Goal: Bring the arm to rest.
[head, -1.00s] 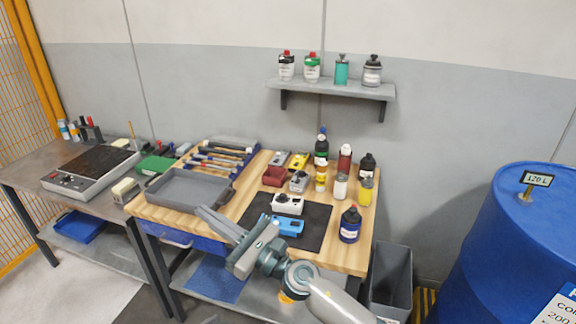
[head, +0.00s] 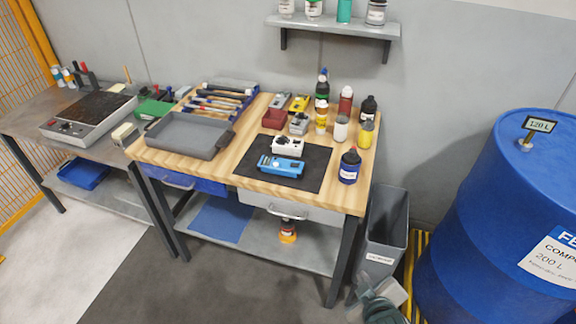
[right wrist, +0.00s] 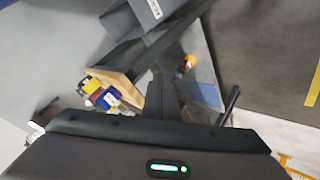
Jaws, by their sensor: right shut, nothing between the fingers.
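My right gripper (head: 368,284) is low at the bottom of the head view, in front of the grey bin and clear of the workbench. It is shut and empty. In the right wrist view its dark fingers (right wrist: 163,90) are together, with the floor and the bench's lower part beyond. Most of my right arm is outside the head view. My left gripper does not show.
The grey bin (head: 386,232) stands close behind my right gripper, right of the wooden workbench (head: 225,170). A blue drum (head: 490,215) stands at the right. A blue device (head: 281,165) lies on the dark mat (head: 312,180). The floor (head: 190,285) in front is open.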

